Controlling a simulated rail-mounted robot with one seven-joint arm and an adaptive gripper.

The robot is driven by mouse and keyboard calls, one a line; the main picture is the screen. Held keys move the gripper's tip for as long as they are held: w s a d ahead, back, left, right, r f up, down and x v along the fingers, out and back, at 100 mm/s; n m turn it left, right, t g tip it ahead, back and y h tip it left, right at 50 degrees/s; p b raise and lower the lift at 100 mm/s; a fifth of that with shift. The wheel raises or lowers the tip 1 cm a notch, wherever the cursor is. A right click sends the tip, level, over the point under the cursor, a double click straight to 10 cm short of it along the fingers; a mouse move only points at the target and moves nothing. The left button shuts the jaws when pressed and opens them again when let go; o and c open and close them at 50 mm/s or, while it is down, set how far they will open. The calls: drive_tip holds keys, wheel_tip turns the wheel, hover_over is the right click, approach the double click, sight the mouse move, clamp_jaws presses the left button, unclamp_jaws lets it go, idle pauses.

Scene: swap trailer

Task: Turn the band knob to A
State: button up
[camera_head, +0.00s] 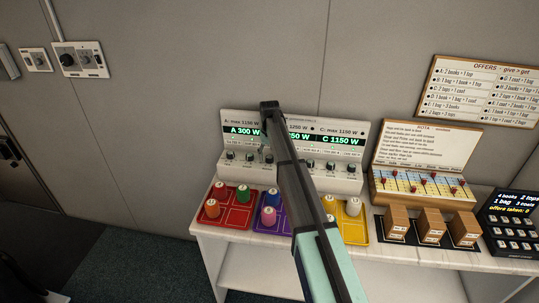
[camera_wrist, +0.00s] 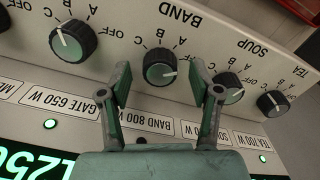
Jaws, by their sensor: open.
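The band knob (camera_wrist: 158,70) is a round black knob with a green face in the middle of the wrist view, where the panel appears upside down. Its white pointer mark is towards the picture's right. The letter A (camera_wrist: 181,40) is printed to its upper right, below the word BAND. My gripper (camera_wrist: 160,68) is open. Its fingers straddle the knob, one on each side, with visible gaps; I see no contact. In the head view my arm hides this part of the control panel (camera_head: 345,182).
In the wrist view, the soup knob (camera_wrist: 229,88) is close beside my right-hand finger, and another knob (camera_wrist: 73,42) is at left. In the head view, coloured trays, including a red one (camera_head: 222,222), stand in front of the panel. An offers board (camera_head: 480,91) hangs at right.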

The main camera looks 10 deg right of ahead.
drive_tip(key=shift+f, duration=0.3)
drive_tip(key=c, duration=1.1)
drive_tip(key=shift+c, duration=0.2)
drive_tip(key=shift+n, duration=0.3)
drive_tip(key=n+b, duration=0.1)
drive_tip(key=n, duration=0.2)
drive_tip(key=shift+f+b, duration=0.1)
drive_tip(key=shift+b, duration=0.3)
drive_tip(key=shift+n+b, duration=0.55)
drive_tip(key=shift+n, duration=1.55)
